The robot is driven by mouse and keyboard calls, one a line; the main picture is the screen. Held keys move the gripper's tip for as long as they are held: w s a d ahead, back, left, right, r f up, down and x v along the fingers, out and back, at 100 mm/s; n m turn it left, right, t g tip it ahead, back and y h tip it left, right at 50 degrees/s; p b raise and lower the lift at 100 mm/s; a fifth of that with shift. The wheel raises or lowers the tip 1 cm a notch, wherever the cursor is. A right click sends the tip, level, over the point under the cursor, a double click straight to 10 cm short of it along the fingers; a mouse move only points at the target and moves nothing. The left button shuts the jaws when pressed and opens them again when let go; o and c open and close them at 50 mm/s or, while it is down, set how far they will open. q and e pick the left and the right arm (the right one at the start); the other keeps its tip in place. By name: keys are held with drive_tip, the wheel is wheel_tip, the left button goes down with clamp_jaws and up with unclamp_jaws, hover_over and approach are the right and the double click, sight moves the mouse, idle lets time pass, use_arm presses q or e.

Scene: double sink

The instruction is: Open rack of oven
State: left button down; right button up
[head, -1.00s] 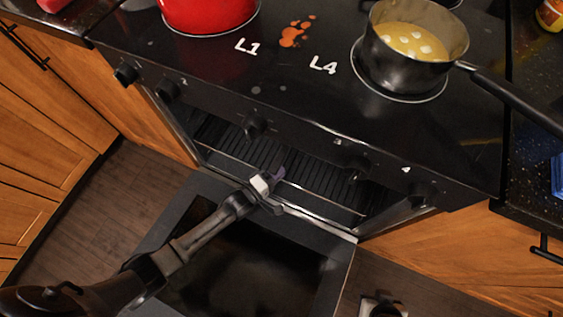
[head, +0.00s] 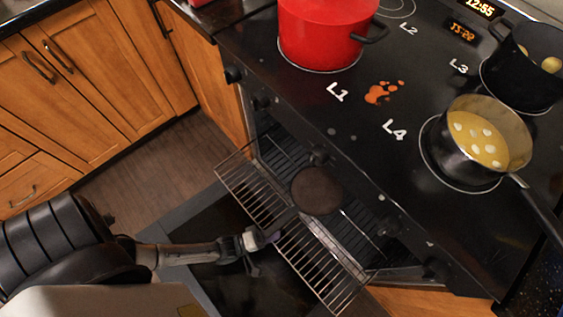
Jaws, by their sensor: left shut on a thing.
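The oven door is folded down open, and its dark inner face (head: 185,228) lies below the rack. The wire oven rack (head: 309,262) sticks out of the oven opening, over the open door. My left gripper (head: 262,239) is at the rack's bars, shut on the rack. Its fingertips are small and partly hidden among the bars. My right gripper is not in view.
A round dark brown flat thing, perhaps a pan (head: 317,190), shows at the rack. On the black stovetop stand a red pot (head: 322,35), a saucepan of yellow liquid (head: 480,140) and a black pot (head: 522,75). Wooden cabinets (head: 85,80) stand at left.

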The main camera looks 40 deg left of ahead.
use_arm(q)
drive_tip(key=shift+s, duration=0.45)
drive_tip(key=c, duration=1.2)
unclamp_jaws()
drive_tip(key=shift+o, duration=0.2)
drive_tip(key=shift+s, duration=0.1)
drive_tip(key=shift+s+a, duration=0.15)
drive_tip(key=p+v, duration=0.2)
drive_tip(key=v, duration=1.1)
drive_tip(key=shift+s, duration=0.2)
